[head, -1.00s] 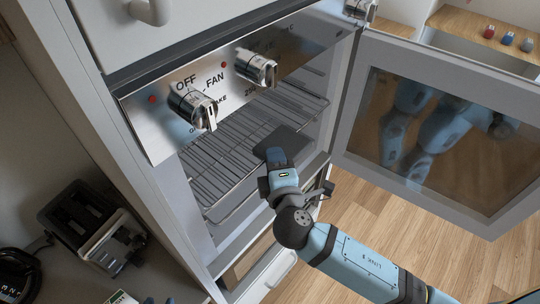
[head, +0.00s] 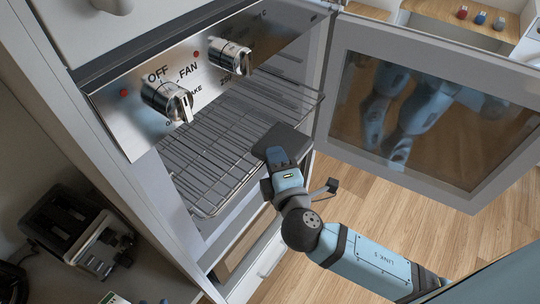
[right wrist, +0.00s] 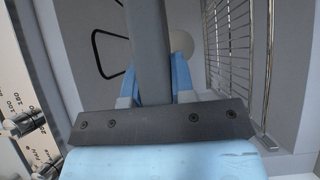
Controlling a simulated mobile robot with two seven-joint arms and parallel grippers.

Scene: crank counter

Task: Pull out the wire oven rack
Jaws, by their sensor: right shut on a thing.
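The wire oven rack (head: 210,150) lies level in the open oven, its front edge out past the control panel. A dark flat plate (head: 284,138) sits at its front edge; I cannot see how it joins the wires. My right gripper (head: 276,154) is shut on this plate. In the right wrist view the plate (right wrist: 150,45) stands between the blue fingers (right wrist: 153,84), and the rack wires (right wrist: 238,60) run along the right. My left gripper is not in view.
The oven door (head: 432,110) stands open at the right, reflecting my arms. Two knobs (head: 168,100) sit on the panel above the rack. A toaster (head: 80,235) stands at lower left. The wooden floor (head: 440,200) before the oven is clear.

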